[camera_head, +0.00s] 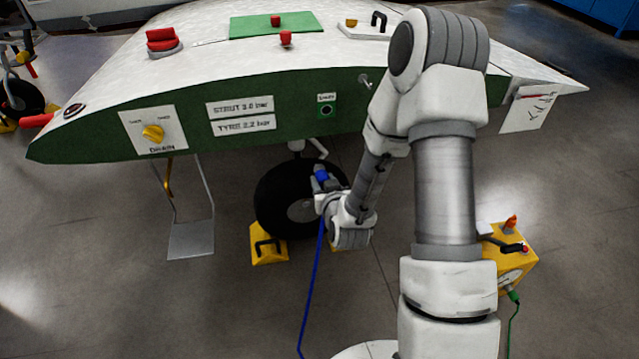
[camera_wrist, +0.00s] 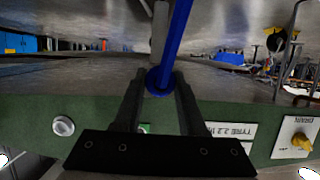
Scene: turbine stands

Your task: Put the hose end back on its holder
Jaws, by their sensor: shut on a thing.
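A blue hose hangs down from my gripper (camera_head: 321,181) to the floor in the head view (camera_head: 308,275). My gripper is shut on the blue hose end (camera_head: 321,174), in front of the black wheel under the wing. In the wrist view the hose end (camera_wrist: 160,80), with a round blue collar, sits between the two dark fingers of my gripper (camera_wrist: 159,90). Whether the hose end touches the wheel is unclear. I cannot pick out its holder for certain; a yellow box (camera_head: 515,255) with a black handle-like part on top stands at the right, partly behind my arm.
The black wheel (camera_head: 270,195) stands by a yellow chock (camera_head: 268,245). The green wing edge (camera_head: 90,147), with labels and a yellow drain knob (camera_head: 153,133), spans above. A thin metal step (camera_head: 190,240) hangs left. A green hose (camera_head: 512,315) leaves the yellow box. Floor at front left is clear.

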